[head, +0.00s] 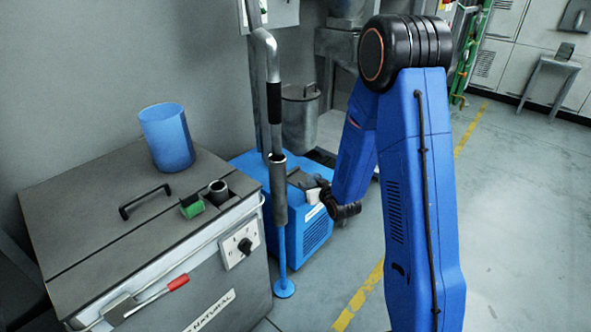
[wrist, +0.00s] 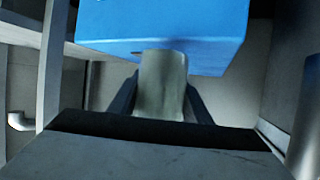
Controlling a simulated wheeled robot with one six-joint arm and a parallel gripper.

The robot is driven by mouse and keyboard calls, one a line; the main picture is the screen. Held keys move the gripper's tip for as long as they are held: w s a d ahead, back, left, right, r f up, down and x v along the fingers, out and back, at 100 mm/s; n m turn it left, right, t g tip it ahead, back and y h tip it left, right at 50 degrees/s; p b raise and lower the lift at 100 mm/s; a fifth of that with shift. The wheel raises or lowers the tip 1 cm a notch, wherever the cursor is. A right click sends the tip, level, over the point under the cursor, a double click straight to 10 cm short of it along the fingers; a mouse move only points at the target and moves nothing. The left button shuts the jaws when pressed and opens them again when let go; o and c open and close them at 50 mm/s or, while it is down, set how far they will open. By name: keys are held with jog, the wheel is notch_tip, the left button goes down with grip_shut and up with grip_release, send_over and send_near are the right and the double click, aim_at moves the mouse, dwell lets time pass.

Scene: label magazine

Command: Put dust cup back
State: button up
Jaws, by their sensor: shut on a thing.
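A blue open-topped cup (head: 167,138), which looks like the dust cup, stands upright on the grey cabinet's lid. My gripper (head: 309,186) is beside the blue machine on the floor (head: 318,228). In the wrist view my gripper (wrist: 162,100) is shut on a pale grey, handle-like piece (wrist: 163,78). A blue boxy surface (wrist: 160,22) lies just beyond this piece; I cannot tell whether they are joined. A small white part (head: 313,196) shows by the fingers in the head view. My wrist partly hides the contact there.
The grey cabinet (head: 80,200) has a black handle (head: 145,201), a green block (head: 191,206) and a short pipe stub (head: 217,192). A grey vertical pipe (head: 279,200) stands between cabinet and gripper. A metal canister (head: 300,118) is behind.

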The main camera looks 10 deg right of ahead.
jog(key=w, duration=0.3)
jog(key=w+a, duration=0.1)
jog(key=w, duration=0.7)
jog(key=shift+w+a, duration=0.15)
jog(key=shift+a, duration=0.25)
jog(key=w, duration=0.3)
jog(key=shift+w+a, duration=0.3)
jog(key=shift+s+f, duration=0.15)
jog(key=shift+f, duration=0.6)
jog(key=shift+f, duration=0.15)
jog(key=o, duration=1.1)
